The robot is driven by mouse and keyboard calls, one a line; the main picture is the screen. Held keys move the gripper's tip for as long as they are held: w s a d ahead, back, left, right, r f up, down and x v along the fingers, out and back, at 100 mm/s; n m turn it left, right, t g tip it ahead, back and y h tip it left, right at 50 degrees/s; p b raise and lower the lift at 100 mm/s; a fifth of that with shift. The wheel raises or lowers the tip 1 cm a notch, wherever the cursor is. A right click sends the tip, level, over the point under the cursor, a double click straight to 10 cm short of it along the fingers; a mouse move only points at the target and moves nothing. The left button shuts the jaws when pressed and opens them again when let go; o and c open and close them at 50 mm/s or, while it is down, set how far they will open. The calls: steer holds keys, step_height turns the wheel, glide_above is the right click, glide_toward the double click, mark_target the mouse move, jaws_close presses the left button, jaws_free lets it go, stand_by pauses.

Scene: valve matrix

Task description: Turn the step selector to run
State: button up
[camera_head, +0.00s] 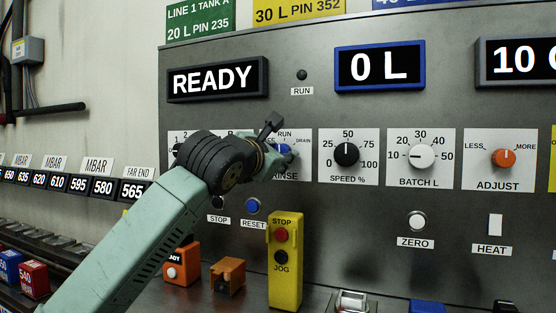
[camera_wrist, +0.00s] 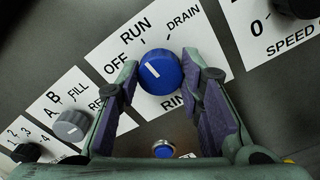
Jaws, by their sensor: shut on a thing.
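The step selector is a blue round knob (camera_wrist: 160,72) with a white pointer line, on a white plate marked OFF, RUN, DRAIN and RINSE. Its pointer slants to the upper left in the wrist view, toward the OFF side; the exact mark is hard to tell. My gripper (camera_wrist: 161,64) has one finger on each side of the knob and is shut on it. In the head view my wrist and gripper hide most of the plate, and only part of the knob (camera_head: 284,149) shows.
The black SPEED knob (camera_head: 346,154) is close on the right. The grey FILL selector (camera_wrist: 71,126) is on the left. The blue RESET button (camera_head: 253,206) is below, with a yellow STOP/JOG box (camera_head: 285,262) standing in front of the panel. The displays read READY (camera_head: 217,79) and 0 L (camera_head: 380,66).

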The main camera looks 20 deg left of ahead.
steer(key=shift+m, duration=0.5)
steer(key=o, duration=1.2)
steer(key=shift+c, duration=0.2)
steer(key=s, duration=1.2)
steer(key=shift+a, duration=0.2)
steer(key=shift+f, duration=0.1)
